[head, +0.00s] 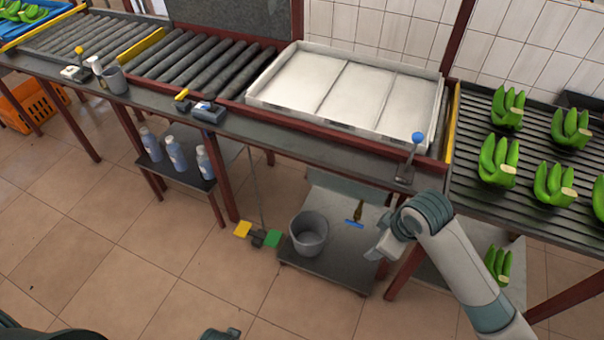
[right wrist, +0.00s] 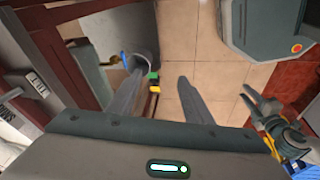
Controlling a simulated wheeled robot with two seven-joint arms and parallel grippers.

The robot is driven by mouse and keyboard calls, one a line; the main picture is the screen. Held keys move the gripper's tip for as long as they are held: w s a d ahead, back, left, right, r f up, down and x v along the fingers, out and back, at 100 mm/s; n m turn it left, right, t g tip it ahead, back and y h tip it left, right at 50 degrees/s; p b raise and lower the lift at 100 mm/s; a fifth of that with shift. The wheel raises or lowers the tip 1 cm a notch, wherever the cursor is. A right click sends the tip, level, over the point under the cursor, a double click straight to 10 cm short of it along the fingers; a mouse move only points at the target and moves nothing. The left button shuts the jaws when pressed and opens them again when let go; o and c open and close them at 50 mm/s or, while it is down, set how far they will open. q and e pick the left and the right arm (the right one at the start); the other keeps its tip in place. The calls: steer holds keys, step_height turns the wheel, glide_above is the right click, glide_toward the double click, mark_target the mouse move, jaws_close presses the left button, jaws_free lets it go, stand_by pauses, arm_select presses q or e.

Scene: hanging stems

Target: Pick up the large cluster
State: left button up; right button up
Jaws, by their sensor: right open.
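Several green banana clusters stand on the dark ribbed rack at the right of the head view, such as one cluster (head: 497,160) near its left side and another cluster (head: 554,185) beside it. Sizes look similar, so I cannot tell which is the large one. My right gripper (head: 383,246) is below the table's front edge, left of the rack and apart from every cluster. In the right wrist view my right gripper (right wrist: 160,78) has its two fingers spread with nothing between them. Only dark parts, possibly of my left arm, show at the bottom edge of the head view.
A white divided tray (head: 345,90) sits on the table, left of the rack (head: 470,200). A blue-knobbed tool (head: 408,168) stands at the table's front edge. Below are a grey bucket (head: 309,233) and a partly hidden cluster (head: 497,264). The tiled floor in front is open.

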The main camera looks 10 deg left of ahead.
steer(key=w+d+r+n+h, duration=0.35)
steer(key=w+d+r, duration=0.6)
steer(key=w, duration=0.35)
arm_select(q)
steer(key=s+a+f+g, duration=0.1)
steer(key=s+a+f, duration=0.2)
steer(key=s+f, duration=1.6)
steer(key=shift+a+f, duration=0.15)
steer(key=shift+f, duration=0.4)
arm_select(e)
steer(key=w+d+r+g+h, duration=0.1)
steer(key=w+d+r, duration=0.2)
steer(key=d+r, duration=0.4)
steer(key=w+d+r+h, duration=0.2)
steer(key=d+r, duration=0.5)
steer(key=r, duration=0.5)
steer(key=shift+w+d+g, duration=0.25)
steer(key=shift+w+g, duration=0.15)
steer(key=shift+w, duration=0.1)
steer(key=shift+m, duration=0.25)
arm_select(q)
steer(key=shift+r+p, duration=1.6)
arm_select(e)
glide_above(500, 169)
steer(key=shift+f, duration=5.55)
arm_select(q)
steer(key=shift+r, duration=0.15)
